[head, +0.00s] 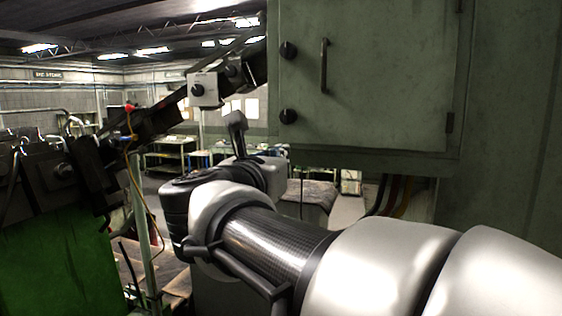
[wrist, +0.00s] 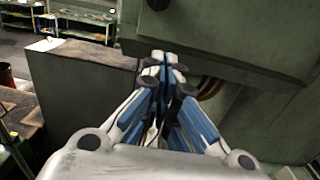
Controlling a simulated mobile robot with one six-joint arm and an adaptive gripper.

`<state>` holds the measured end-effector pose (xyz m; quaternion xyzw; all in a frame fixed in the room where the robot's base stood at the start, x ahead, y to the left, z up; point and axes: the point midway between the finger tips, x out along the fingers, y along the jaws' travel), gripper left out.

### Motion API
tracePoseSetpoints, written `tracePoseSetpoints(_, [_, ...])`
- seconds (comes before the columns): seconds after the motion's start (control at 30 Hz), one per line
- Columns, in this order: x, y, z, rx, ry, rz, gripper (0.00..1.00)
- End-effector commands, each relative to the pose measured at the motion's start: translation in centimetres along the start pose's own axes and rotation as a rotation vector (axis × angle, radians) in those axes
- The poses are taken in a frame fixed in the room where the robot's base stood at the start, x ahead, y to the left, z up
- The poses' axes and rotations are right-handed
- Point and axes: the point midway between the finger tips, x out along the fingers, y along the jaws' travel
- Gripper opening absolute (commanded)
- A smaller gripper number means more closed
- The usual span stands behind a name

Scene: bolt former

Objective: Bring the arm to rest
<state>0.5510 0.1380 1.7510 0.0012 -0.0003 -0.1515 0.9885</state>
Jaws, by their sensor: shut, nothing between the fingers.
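My gripper (wrist: 163,68) shows in the wrist view with its blue and white fingers together and nothing between them. It hangs in front of the lower edge of the green cabinet (wrist: 230,35), and I cannot tell the gap between them. In the head view my arm reaches in from the lower right and bends away in front of the cabinet (head: 375,80). The gripper's fingers cannot be made out in the head view.
The cabinet has a door handle (head: 324,66) and black knobs (head: 288,116). A green machine (head: 60,260) stands at the left, with a small grey box (head: 203,90) on its sloping beam. A grey flat-topped block (wrist: 80,90) is left of my gripper. Shelves (head: 168,153) stand far back.

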Motion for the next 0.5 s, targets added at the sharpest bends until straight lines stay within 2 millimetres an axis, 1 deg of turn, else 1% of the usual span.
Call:
tracePoseSetpoints(0.03, [-1.0,0.2,-0.2,0.001,0.0,0.005,0.0])
tracePoseSetpoints(0.13, [-2.3,0.2,-0.1,0.001,-0.001,0.004,0.0])
tracePoseSetpoints(0.23, [-3.1,0.2,0.0,-0.001,0.0,0.003,0.0])
tracePoseSetpoints(0.33, [-3.3,0.0,-0.2,-0.048,-0.019,0.025,0.0])
tracePoseSetpoints(0.37, [-3.2,0.0,-0.3,-0.082,-0.031,0.042,0.0])
tracePoseSetpoints(0.43, [-3.0,-0.1,-0.9,-0.214,-0.076,0.102,0.0])
tracePoseSetpoints(0.47, [-3.0,-0.1,-1.3,-0.294,-0.103,0.138,0.0])
tracePoseSetpoints(0.5, [-3.2,-0.1,-2.2,-0.42,-0.141,0.19,0.0])
